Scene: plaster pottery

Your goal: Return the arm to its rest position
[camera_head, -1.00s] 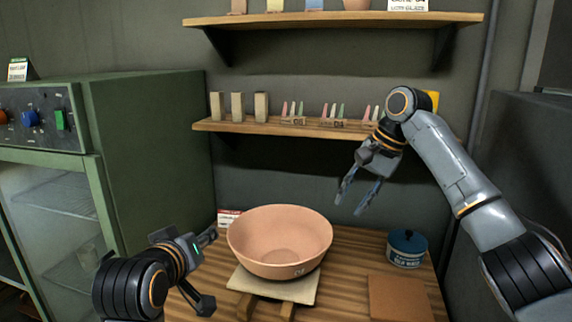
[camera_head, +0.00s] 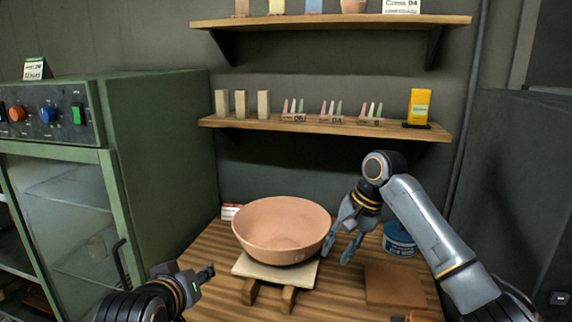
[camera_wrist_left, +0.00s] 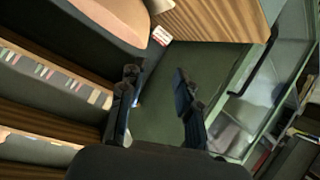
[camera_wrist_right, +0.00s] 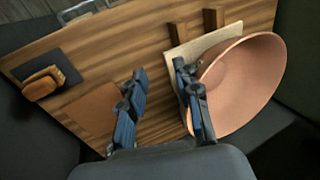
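My right gripper (camera_head: 341,246) is open and empty, just right of a large pinkish clay bowl (camera_head: 284,232). The bowl stands upright on a pale square board (camera_head: 262,271) on wooden supports. In the right wrist view, the open fingers (camera_wrist_right: 160,100) show with one finger in front of the board and the bowl's edge; I cannot tell if they touch. My left gripper (camera_wrist_left: 155,90) is open and empty in the left wrist view. In the head view it is at the bottom left, with only part of it visible.
A brown slab (camera_head: 394,285) lies at the front right of the wooden table. A green cabinet (camera_head: 165,150) is on the left. Shelves above hold test tiles, coloured cones and a yellow package (camera_head: 419,105).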

